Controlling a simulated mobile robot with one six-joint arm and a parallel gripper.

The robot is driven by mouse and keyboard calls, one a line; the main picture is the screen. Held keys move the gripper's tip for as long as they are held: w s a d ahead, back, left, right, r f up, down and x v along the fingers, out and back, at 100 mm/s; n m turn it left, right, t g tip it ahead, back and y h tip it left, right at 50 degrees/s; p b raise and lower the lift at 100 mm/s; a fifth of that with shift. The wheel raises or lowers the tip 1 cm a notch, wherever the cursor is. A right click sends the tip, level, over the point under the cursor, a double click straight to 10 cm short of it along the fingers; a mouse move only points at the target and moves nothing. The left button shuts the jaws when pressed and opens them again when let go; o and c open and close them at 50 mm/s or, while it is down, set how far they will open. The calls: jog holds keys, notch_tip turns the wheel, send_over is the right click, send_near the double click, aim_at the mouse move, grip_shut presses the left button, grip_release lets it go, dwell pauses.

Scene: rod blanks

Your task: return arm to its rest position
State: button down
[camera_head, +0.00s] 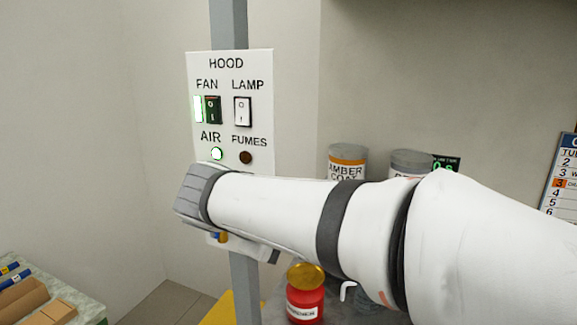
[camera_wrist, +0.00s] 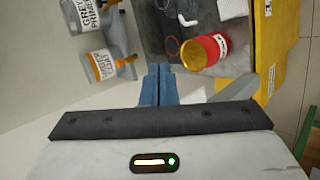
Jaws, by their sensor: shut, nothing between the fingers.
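My gripper (camera_wrist: 158,70) shows in the wrist view as two blue fingers pressed together with nothing between them. In the head view my white arm stretches from the right edge across the middle to the hood panel (camera_head: 264,62). Its end is just below the panel, in front of the grey post (camera_head: 245,285). The fingers cannot be made out there. The panel's FAN switch (camera_head: 213,110) has a lit green strip beside it, and the AIR light (camera_head: 216,154) glows green. The LAMP switch (camera_head: 243,111) is white and the FUMES light (camera_head: 246,157) is dark.
A red can (camera_head: 305,302) with a gold lid stands below my arm. An AMBER COAT tin (camera_head: 347,160) and another grey-lidded tin (camera_head: 411,162) stand behind it. A bench with wooden blocks (camera_head: 22,302) is at lower left. A calendar (camera_head: 562,178) hangs at right.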

jog(key=s+d+f+m+g+y, duration=0.2)
jog(key=s+d+f+m+y, duration=0.1)
jog(key=s+d+f+m, duration=0.2)
jog(key=s+d+f+m+g+y, duration=0.3)
jog(key=s+d+f+m, duration=0.2)
jog(key=s+d+f, duration=0.3)
notch_tip(320, 180, down, 4)
jog(key=shift+s+d+f+m+y, duration=0.3)
jog(key=shift+d+m, duration=0.1)
jog(key=shift+d, duration=0.45)
jog(key=shift+w, duration=0.1)
dwell(0.4)
